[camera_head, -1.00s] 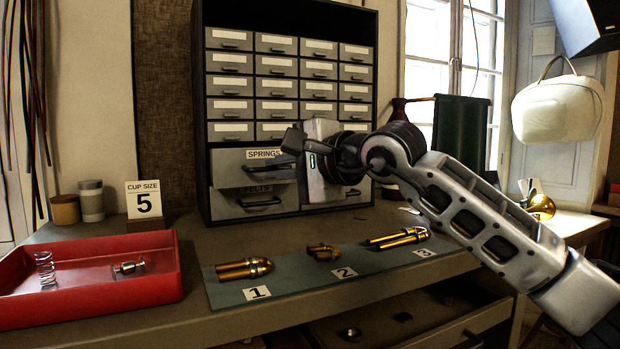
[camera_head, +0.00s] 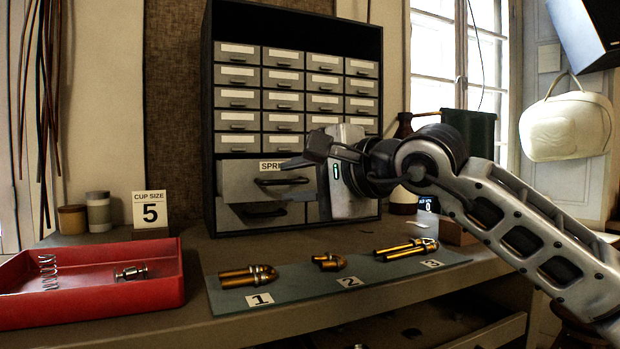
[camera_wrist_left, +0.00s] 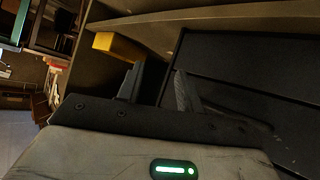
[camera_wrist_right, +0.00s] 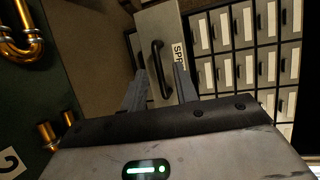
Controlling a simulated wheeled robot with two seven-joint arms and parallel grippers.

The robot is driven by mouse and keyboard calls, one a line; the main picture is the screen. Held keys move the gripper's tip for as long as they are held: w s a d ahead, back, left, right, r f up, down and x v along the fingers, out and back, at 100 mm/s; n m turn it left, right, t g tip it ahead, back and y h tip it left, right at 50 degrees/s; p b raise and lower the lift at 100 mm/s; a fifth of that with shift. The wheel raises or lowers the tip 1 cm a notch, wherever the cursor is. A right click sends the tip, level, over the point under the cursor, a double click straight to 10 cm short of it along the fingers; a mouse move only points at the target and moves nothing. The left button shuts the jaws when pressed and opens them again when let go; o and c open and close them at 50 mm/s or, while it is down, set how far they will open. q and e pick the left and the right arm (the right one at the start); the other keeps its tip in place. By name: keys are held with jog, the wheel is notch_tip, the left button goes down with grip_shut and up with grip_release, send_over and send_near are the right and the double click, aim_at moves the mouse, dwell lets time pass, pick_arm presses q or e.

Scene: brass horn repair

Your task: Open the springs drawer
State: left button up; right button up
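The springs drawer (camera_head: 240,180) is the wide grey drawer at the left of the cabinet, below the small drawers. Its label is partly covered by my right gripper (camera_head: 316,146). Its front hides the label of the felts drawer (camera_head: 245,217) below, so it appears to stand out a little. In the right wrist view its dark handle (camera_wrist_right: 157,68) shows between the two fingers of my right gripper (camera_wrist_right: 158,82), which are apart. Whether they touch it is unclear. My left gripper (camera_wrist_left: 162,82) shows only in its own wrist view, with its fingers apart and nothing between them.
A red tray (camera_head: 90,307) with a spring lies at the left of the bench. A grey-green mat (camera_head: 310,285) with brass parts lies in front of the cabinet. A cup size sign (camera_head: 150,211) stands left. A yellow block (camera_wrist_left: 117,46) is near my left gripper.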

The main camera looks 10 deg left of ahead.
jog(key=shift+s+d, duration=0.2)
jog(key=shift+d, duration=0.1)
pick_arm(q)
jog(key=f+b, duration=0.1)
jog(key=b, duration=0.2)
jog(key=shift+w+d+t, duration=0.1)
jog(key=shift+t, duration=0.2)
pick_arm(e)
jog(key=v, duration=1.5)
jog(key=shift+r, duration=0.2)
jog(key=shift+s, duration=0.1)
